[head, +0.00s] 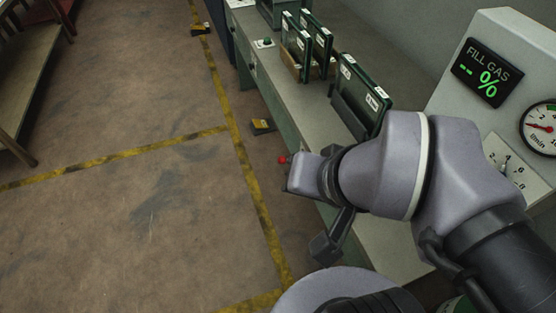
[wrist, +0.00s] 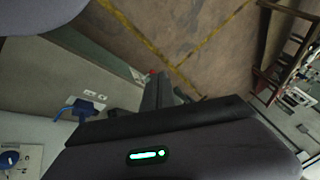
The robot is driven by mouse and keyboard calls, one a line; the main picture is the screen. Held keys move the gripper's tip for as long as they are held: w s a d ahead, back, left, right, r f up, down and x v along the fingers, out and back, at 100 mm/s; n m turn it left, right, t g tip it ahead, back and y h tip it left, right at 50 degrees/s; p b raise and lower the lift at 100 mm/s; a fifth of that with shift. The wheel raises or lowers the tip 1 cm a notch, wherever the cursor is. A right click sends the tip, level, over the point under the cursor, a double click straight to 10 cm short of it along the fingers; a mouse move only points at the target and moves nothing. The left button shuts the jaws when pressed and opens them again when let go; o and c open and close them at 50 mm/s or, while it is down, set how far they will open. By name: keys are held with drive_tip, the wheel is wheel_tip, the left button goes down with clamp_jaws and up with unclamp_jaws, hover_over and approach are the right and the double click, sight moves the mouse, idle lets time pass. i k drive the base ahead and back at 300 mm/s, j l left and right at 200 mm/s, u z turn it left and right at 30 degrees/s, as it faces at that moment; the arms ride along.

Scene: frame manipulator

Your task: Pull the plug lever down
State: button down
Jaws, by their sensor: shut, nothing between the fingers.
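My gripper (wrist: 160,92) shows as dark fingers in the middle of the wrist view, shut and empty. In the head view my arm's grey end covers much of the bench front, and the fingertips are hard to make out. A small red knob (head: 282,160) shows just past the end of my arm; a red spot (wrist: 151,72) also shows near the fingertips in the wrist view. I cannot tell whether they touch. A blue plug-like part (wrist: 88,107) sits by a pale socket plate (wrist: 84,101) at the left of the wrist view. I cannot tell which part is the plug lever.
A long bench (head: 318,103) bears several green-framed panels (head: 362,90). A white console with a FILL GAS display (head: 480,72) and a gauge (head: 541,128) stands at right. The brown floor (head: 120,200) with yellow lines is largely clear at left. A wooden bench (head: 22,85) is far left.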

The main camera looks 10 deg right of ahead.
sight(281, 159)
drive_tip(key=i+j+z, duration=0.15)
drive_tip(key=j, duration=0.2)
drive_tip(key=i+j+z, duration=0.25)
drive_tip(key=i+j, duration=0.15)
drive_tip(key=j, duration=0.35)
